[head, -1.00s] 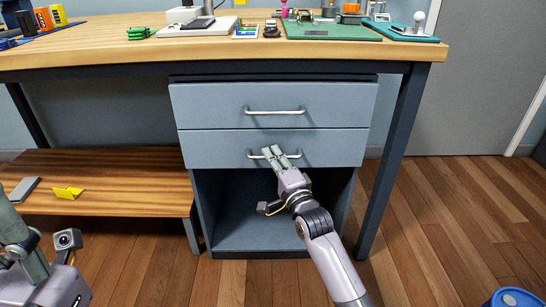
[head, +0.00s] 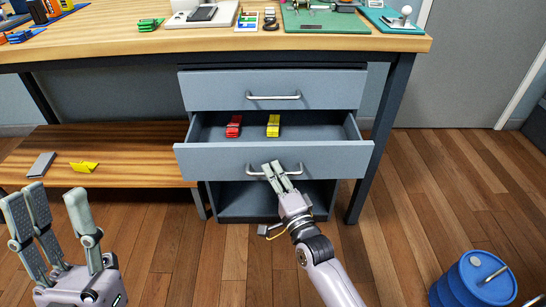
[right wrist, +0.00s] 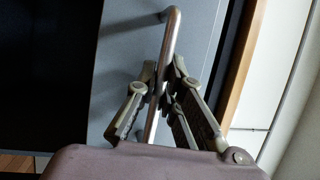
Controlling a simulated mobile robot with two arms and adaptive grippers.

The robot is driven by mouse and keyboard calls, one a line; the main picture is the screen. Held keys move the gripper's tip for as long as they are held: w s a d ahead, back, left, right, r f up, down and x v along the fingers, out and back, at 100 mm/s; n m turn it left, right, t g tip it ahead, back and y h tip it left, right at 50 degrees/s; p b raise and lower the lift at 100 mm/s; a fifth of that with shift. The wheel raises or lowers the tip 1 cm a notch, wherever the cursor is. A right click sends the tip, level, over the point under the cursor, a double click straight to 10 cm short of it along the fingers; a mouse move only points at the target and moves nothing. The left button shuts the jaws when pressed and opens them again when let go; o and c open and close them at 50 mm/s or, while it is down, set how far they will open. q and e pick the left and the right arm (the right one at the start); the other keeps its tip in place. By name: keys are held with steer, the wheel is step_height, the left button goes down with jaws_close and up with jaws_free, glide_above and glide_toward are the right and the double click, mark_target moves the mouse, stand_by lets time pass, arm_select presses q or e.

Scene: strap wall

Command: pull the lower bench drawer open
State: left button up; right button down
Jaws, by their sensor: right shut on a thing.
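The lower bench drawer (head: 330,160) is grey and stands pulled out from the cabinet. A red strap bundle (head: 234,126) and a yellow one (head: 273,125) lie inside it. My right gripper (head: 272,168) is shut on the lower drawer's metal handle (head: 298,171). The right wrist view shows the fingers (right wrist: 162,85) around the handle bar (right wrist: 172,38). My left gripper (head: 52,212) is empty at the lower left, its fingers spread apart, away from the drawer.
The upper drawer (head: 325,87) is shut above. The workbench top (head: 330,46) holds tools and a green mat. A low wooden shelf (head: 120,155) carries a yellow item and a grey block. A blue drum (head: 470,285) stands at the lower right; the floor between is clear.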

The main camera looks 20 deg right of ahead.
arm_select(q)
steer(key=w+d+f+g+y+p, duration=0.1)
steer(key=w+f+g+y+p, duration=0.15)
steer(key=w+f+g, duration=0.55)
step_height(320, 180, down, 11)
steer(key=w+a+g+y+p, duration=0.1)
steer(key=w+g+y+p, duration=0.1)
steer(key=g, duration=0.4)
arm_select(e)
steer(key=s+a, duration=0.3)
steer(key=s, duration=0.8)
arm_select(q)
steer(key=shift+w+y, duration=0.1)
steer(key=shift+y, duration=0.15)
arm_select(e)
steer(key=c, duration=2)
jaws_free()
steer(key=shift+w, duration=0.1)
steer(key=shift+o, duration=0.2)
steer(key=v, duration=1.2)
